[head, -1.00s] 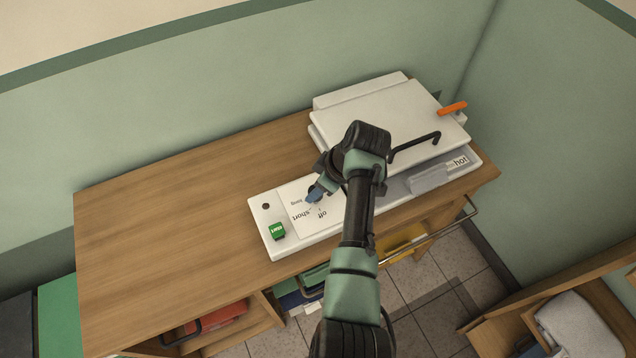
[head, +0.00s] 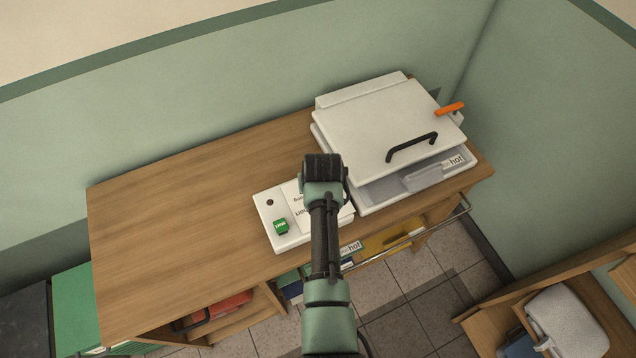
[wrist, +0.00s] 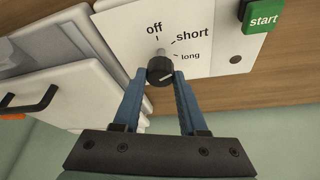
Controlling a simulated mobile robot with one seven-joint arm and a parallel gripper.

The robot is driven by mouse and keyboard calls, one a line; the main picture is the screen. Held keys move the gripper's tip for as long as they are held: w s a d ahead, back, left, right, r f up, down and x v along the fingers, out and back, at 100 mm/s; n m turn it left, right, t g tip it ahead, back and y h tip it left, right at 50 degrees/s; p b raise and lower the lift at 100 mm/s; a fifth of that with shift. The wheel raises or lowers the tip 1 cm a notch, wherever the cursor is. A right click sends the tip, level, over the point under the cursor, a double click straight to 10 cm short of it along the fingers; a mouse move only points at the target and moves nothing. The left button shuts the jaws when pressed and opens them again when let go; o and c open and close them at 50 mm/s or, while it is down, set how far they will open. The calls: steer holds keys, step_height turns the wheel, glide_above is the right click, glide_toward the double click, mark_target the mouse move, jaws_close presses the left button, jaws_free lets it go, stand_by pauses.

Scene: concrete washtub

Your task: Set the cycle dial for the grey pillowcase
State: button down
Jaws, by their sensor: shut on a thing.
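The cycle dial (wrist: 160,70) is a small dark round knob with a pale mark, on a white panel (wrist: 215,62) lettered "off", "short" and "long". The pale mark appears to slant toward the "long" side, but it is too small to be sure. My gripper (wrist: 160,80) has its two blue fingers on either side of the knob, shut on it. In the head view my arm hides the dial and fingers, while the panel (head: 290,215) shows partly. I cannot make out a grey pillowcase for certain.
A green start button (head: 281,226) sits on the panel. The white washtub lid (head: 375,125), with a black handle (head: 412,147) and an orange lever (head: 450,108) beside it, is to the right. A pale bulky thing (head: 572,322) lies at lower right. The wooden top's left half is clear.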

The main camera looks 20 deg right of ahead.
steer(key=m+h, duration=0.1)
steer(key=m, duration=0.1)
steer(key=m+g+b, duration=0.1)
steer(key=m, duration=0.2)
steer(key=shift+w+a+f+m+h, duration=0.1)
steer(key=shift+w+a+m+h, duration=0.05)
steer(key=shift+m+h, duration=0.2)
steer(key=m+g+h+b, duration=0.1)
steer(key=m+b, duration=0.1)
steer(key=m, duration=0.1)
steer(key=shift+m+b, duration=0.3)
steer(key=shift+m, duration=0.05)
steer(key=shift+m+g+b, duration=0.5)
steer(key=shift+m+b, duration=0.05)
steer(key=shift+m, duration=0.25)
steer(key=shift+c, duration=2.2)
jaws_free()
steer(key=shift+r, duration=0.2)
steer(key=v, duration=1.2)
steer(key=shift+a+r+b, duration=0.3)
steer(key=shift+a+b, duration=0.05)
